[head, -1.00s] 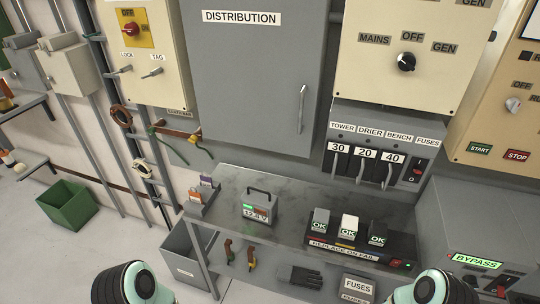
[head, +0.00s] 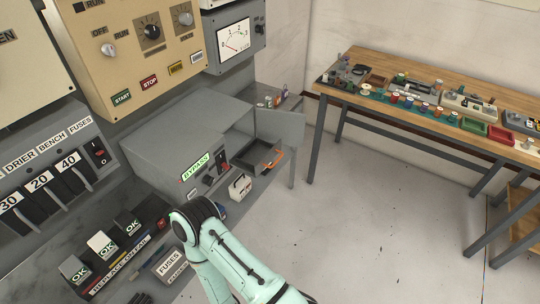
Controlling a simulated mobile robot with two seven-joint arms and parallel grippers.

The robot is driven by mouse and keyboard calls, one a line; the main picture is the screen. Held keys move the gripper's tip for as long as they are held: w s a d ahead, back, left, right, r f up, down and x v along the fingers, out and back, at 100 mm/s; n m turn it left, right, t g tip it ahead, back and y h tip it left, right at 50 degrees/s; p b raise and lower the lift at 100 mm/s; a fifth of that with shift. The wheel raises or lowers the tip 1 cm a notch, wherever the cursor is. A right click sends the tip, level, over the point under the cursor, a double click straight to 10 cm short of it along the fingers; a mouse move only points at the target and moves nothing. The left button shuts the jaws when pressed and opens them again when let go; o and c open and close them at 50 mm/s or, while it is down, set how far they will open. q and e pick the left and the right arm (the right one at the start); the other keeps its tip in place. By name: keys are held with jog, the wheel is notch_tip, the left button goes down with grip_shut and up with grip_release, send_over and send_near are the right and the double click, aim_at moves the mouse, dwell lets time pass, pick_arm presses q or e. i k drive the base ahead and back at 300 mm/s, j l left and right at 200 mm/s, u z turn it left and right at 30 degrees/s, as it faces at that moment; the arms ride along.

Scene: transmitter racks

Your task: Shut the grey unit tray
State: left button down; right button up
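The grey unit (head: 165,135) with a lit green BYPASS label stands on the bench in the middle of the head view. Its grey door (head: 282,129) is swung open at the right end. A dark, shallow tray (head: 248,163) juts out low at the front, beside the door, with an orange piece (head: 274,161) at its edge. How far the tray is out is hard to judge. One mint-coloured arm of mine rises from the bottom in front of the bench, its black joint left of the tray and apart from it. Neither gripper's fingers show.
A small white box (head: 240,187) stands in front of the unit, left of the tray. Fuse blocks marked OK (head: 103,244) stand at the lower left. A wooden workbench (head: 400,70) with several parts is at the right. The floor between is clear.

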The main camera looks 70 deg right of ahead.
aim_at(255, 156)
jog(key=j+z, duration=0.1)
jog(key=z, duration=2.4)
jog(key=l, duration=0.05)
